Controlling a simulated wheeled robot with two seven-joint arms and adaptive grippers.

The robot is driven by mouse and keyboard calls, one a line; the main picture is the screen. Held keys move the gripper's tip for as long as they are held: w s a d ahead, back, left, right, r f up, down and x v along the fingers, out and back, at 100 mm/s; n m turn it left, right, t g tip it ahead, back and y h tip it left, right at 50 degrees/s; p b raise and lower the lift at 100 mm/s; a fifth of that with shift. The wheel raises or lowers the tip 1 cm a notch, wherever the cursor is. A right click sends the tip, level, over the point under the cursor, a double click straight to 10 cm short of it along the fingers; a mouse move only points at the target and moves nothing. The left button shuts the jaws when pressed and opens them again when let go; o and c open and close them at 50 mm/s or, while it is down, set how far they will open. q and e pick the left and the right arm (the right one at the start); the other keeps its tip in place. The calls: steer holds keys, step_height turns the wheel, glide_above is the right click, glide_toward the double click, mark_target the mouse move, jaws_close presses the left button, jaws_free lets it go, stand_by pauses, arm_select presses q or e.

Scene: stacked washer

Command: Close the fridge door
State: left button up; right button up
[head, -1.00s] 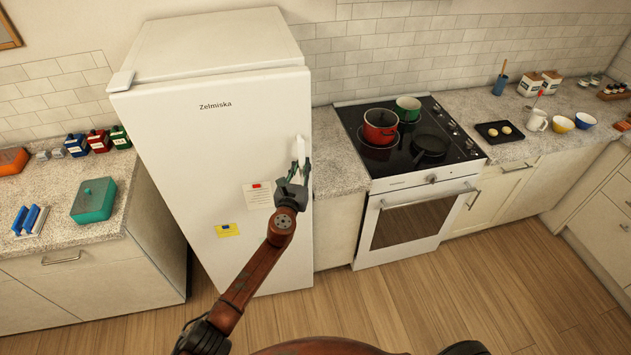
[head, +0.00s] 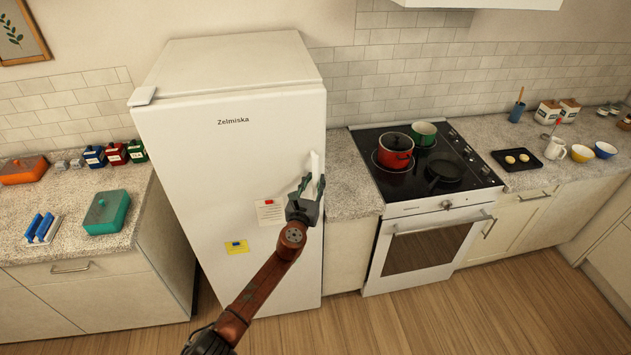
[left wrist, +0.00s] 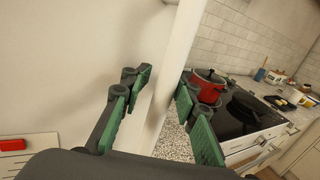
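The white fridge (head: 225,55) stands left of the stove. Its door (head: 230,170) looks flush, or nearly flush, with the body; I cannot tell if a thin gap remains. The white upright handle (head: 317,165) is near the door's right edge. My left gripper (head: 307,187) is at the handle's lower part. In the left wrist view, the green-padded fingers of the left gripper (left wrist: 163,88) are spread on both sides of the handle (left wrist: 180,55), with a visible gap on the left side. My right gripper is not in view.
The stove (head: 425,165) with a red pot (head: 395,150), a green pot and a dark pan is to the right. A counter (head: 90,185) with a teal box (head: 107,213) and jars is left of the fridge. Wooden floor (head: 480,300) in front is clear.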

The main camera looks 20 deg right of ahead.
arm_select(q)
steer(key=shift+o, duration=0.6)
steer(key=shift+d, duration=0.15)
steer(key=shift+s, duration=0.1)
steer(key=v, duration=1.2)
